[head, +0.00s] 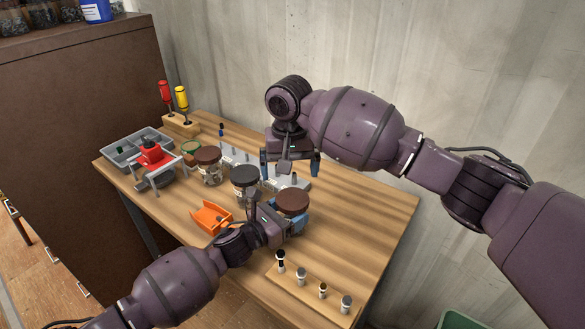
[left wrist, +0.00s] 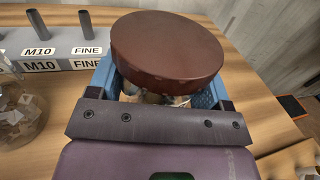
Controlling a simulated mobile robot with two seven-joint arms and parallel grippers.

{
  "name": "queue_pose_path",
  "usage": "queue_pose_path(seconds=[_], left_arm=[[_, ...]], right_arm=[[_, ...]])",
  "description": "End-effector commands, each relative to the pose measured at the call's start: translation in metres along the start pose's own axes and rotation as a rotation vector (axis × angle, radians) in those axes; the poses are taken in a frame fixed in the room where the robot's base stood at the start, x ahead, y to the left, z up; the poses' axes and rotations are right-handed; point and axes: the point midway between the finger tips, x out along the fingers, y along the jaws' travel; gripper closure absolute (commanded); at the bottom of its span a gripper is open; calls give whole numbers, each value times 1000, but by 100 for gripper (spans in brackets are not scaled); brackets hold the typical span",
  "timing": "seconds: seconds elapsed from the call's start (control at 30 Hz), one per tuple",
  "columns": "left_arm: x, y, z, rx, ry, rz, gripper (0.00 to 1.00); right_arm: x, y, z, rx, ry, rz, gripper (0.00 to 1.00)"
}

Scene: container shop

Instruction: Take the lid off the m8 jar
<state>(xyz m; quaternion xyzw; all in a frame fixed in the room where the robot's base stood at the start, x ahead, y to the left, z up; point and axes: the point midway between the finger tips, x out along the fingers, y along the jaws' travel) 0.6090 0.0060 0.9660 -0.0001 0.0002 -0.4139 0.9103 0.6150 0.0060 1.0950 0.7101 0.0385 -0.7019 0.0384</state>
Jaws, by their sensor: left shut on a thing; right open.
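A jar with a brown lid (head: 293,201) stands on the wooden table (head: 345,235). In the left wrist view the brown lid (left wrist: 168,48) sits on top of the jar, with a little of the body showing below. My left gripper (head: 284,222) is shut on this jar, its blue fingers on either side below the lid. The jar's label is hidden, so I cannot tell whether it is the m8 one. My right gripper (head: 290,168) is open and empty, pointing down above the table behind the held jar.
A dark-lidded jar (head: 244,186), another brown-lidded jar (head: 209,167) and a green-lidded one (head: 190,148) stand to the left. An orange scoop (head: 211,217) lies nearby. A labelled peg block (left wrist: 75,56) is behind. A wooden strip with several small pieces (head: 311,292) lies in front. The right side is clear.

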Motion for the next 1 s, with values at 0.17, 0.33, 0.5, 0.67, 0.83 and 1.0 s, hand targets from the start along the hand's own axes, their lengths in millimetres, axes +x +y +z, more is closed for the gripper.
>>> queue_pose_path(seconds=[0.17, 0.33, 0.5, 0.67, 0.83, 1.0], left_arm=[[0, 0, -1, 0, 1, 0, 94], [0, 0, -1, 0, 1, 0, 94], [0, 0, -1, 0, 1, 0, 94], [0, 0, -1, -1, 1, 0, 94], [0, 0, -1, -1, 1, 0, 94], [0, 0, -1, -1, 1, 0, 94]], right_arm=[[0, 0, 0, 260, -1, -2, 0], [0, 0, 0, 511, -3, -2, 0], [1, 2, 0, 765, -5, 0, 0], [1, 2, 0, 1005, -7, 0, 0], [2, 4, 0, 1246, -8, 4, 0], [2, 5, 0, 1422, -10, 6, 0]])
